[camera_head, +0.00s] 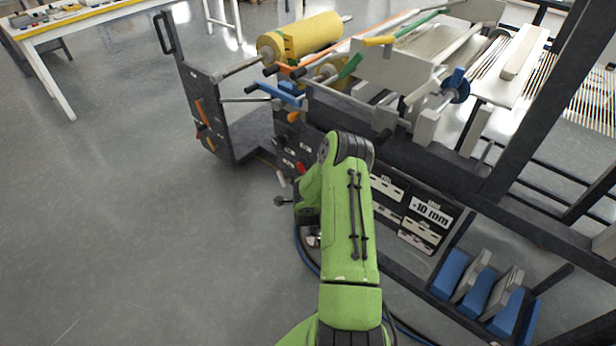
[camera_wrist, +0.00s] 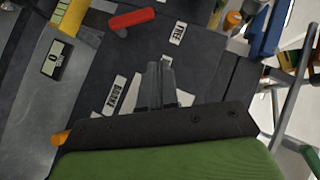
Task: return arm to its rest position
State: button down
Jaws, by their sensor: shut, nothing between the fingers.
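My green arm reaches forward from the bottom middle of the head view and bends beside the dark front of the laminating machine (camera_head: 410,150). My gripper shows in the wrist view (camera_wrist: 158,88), with its two grey fingers together and nothing between them. It points at the machine's dark panel (camera_wrist: 100,62), which carries white labels. A red lever (camera_wrist: 132,18) is above and left of the fingers. Whether the fingers touch the panel cannot be told. In the head view the gripper is mostly hidden behind my arm.
A yellow roll (camera_head: 312,36) and several coloured handles sit at the machine's upper left. Blue and grey blocks (camera_head: 478,290) stand in a lower rack at right. A work table (camera_head: 85,22) is at the far left. The grey floor (camera_head: 120,220) on the left is clear.

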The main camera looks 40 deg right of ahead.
dwell(0.4)
jog(key=w+a+r+n+y+p, duration=0.25)
jog(key=a+r, duration=0.25)
jog(key=r, duration=0.4)
jog(key=w+a+r+n+y+p, duration=0.15)
jog(key=a+r+n, duration=0.25)
jog(key=r, duration=0.5)
jog(key=s+a+r+n+g+y+p, duration=0.15)
jog(key=s+a+r+n, duration=0.45)
jog(key=a+r, duration=0.65)
jog(key=s+a+r+n+g+y+p, duration=0.1)
jog(key=s+a+r+n, duration=0.2)
jog(key=s, duration=0.5)
jog(key=s+a+r+n+g+y+p, duration=0.1)
jog(key=s+a+r+n, duration=0.2)
jog(key=s+a, duration=0.2)
jog(key=s+a+r+n+g+y+p, duration=0.1)
jog(key=s+a, duration=0.4)
jog(key=s, duration=0.7)
jog(key=r+n+y+p, duration=0.1)
jog(key=r+n, duration=0.1)
jog(key=shift+n, duration=0.35)
